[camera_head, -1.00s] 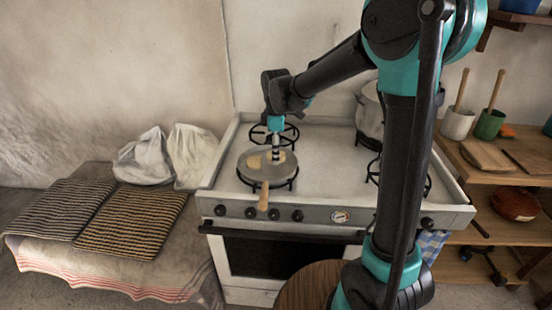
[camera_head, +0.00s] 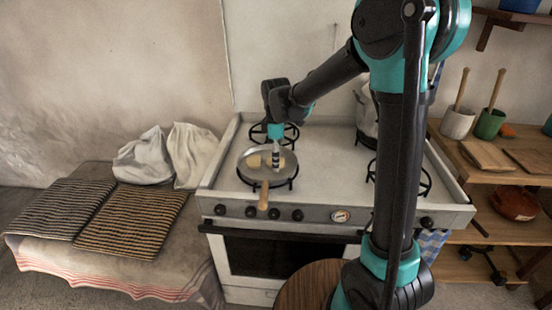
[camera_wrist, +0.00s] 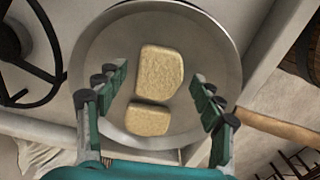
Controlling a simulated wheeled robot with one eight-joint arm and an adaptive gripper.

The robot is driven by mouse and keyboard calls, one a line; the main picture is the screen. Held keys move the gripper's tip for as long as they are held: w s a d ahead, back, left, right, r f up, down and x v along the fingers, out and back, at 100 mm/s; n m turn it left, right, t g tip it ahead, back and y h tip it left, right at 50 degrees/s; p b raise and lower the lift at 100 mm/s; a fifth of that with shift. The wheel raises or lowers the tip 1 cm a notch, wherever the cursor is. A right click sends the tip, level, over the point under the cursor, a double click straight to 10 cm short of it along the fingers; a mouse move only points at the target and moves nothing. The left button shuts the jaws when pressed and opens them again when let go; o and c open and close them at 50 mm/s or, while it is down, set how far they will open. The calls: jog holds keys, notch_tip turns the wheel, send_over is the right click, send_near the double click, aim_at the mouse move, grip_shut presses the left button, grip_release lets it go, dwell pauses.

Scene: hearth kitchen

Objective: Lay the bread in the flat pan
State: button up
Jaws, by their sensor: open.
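The flat pan (camera_head: 281,175) sits on the front left burner of the stove, its wooden handle (camera_head: 264,197) pointing to the front. The wrist view shows the grey pan (camera_wrist: 100,50) from above. Bread lies inside it as two pale tan pieces: a larger slice (camera_wrist: 161,72) near the middle and a smaller piece (camera_wrist: 147,119) just below it. In the head view a bit of bread (camera_head: 254,161) shows left of my gripper (camera_head: 276,164). In the wrist view my gripper (camera_wrist: 160,80) is open over the pan, its fingers on either side of the bread and apart from it.
The white stove (camera_head: 325,170) has free surface right of the pan. A pot (camera_head: 368,118) stands at the back right. Striped mats (camera_head: 130,220) and white cloth bags (camera_head: 190,152) lie on the left table. Wooden shelves (camera_head: 490,240) with mortars and boards stand right.

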notch_tip(320, 180, up, 12)
jog(key=shift+r, duration=0.15)
dwell(0.5)
